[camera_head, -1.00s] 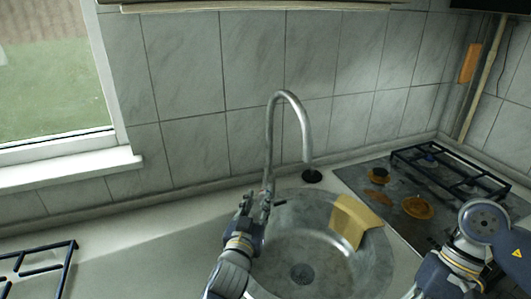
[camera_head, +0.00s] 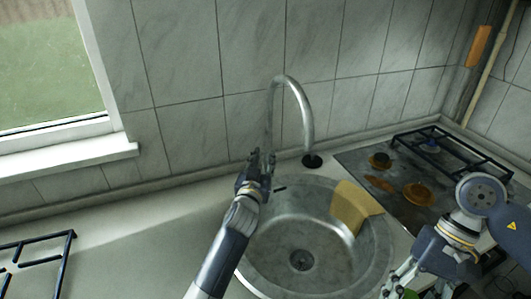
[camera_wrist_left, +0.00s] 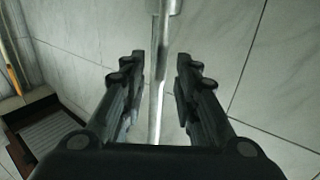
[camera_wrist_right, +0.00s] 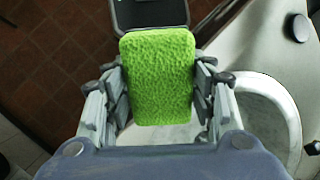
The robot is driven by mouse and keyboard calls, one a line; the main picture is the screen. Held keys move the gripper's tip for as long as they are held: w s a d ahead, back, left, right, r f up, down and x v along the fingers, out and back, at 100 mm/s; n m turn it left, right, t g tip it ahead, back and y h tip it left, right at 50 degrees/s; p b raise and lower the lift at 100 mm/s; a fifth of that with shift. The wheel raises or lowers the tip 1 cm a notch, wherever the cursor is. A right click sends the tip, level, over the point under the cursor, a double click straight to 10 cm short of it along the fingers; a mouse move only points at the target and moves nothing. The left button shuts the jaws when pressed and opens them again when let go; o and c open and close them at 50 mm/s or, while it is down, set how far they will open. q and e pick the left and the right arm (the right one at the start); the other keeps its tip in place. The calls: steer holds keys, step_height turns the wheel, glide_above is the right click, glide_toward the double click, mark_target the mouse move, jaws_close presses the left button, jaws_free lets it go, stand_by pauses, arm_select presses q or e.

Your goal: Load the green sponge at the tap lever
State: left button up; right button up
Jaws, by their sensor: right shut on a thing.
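The tap (camera_head: 304,108) has a tall curved spout over the round metal sink (camera_head: 262,268). My left gripper (camera_head: 262,163) is at the base of the tap and hides the lever area in the head view. In the left wrist view, the metal pipe of the tap (camera_wrist_left: 158,90) runs between the spread fingers of my left gripper (camera_wrist_left: 160,75), with gaps on both sides. The green sponge (camera_wrist_right: 158,80) is held upright between the fingers of my right gripper (camera_wrist_right: 158,92), shut on it. In the head view the sponge is mostly hidden at the lower right.
A yellow-tan cloth (camera_head: 353,207) hangs over the sink's right rim. A stove (camera_head: 385,185) with a dark grate (camera_head: 440,148) stands right of the sink. Another dark grate (camera_head: 38,262) lies at the left. The counter (camera_head: 130,230) between is clear.

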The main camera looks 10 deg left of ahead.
mark_target(265, 155)
arm_select(q)
steer(key=shift+w, duration=1.65)
jaws_close()
